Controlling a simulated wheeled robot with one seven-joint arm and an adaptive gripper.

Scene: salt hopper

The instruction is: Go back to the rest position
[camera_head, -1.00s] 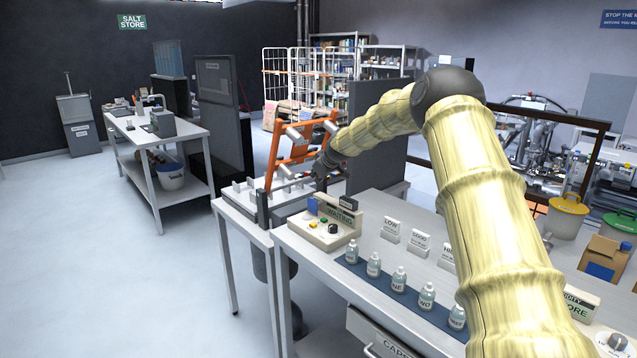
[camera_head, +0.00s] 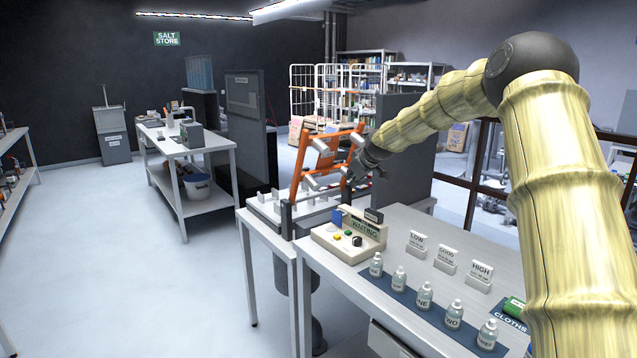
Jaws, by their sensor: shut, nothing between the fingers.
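My arm comes in from the right edge, bends at a dark elbow joint, and reaches down toward the middle of the picture. My gripper (camera_head: 357,173) is small, dark and shut, with nothing seen in it. It is above the far end of the near bench, in front of an orange frame (camera_head: 324,158) with grey arms. In the picture the gripper overlaps the right side of that frame; whether they touch I cannot tell. A control box (camera_head: 350,236) with a "WAITING" display and coloured buttons stands just below it.
Several small bottles (camera_head: 424,297) stand in a row on a blue mat. "LOW", "GOOD" and "HIGH" cards (camera_head: 447,259) stand behind them on the bench (camera_head: 404,222). The floor (camera_head: 130,270) at left is clear.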

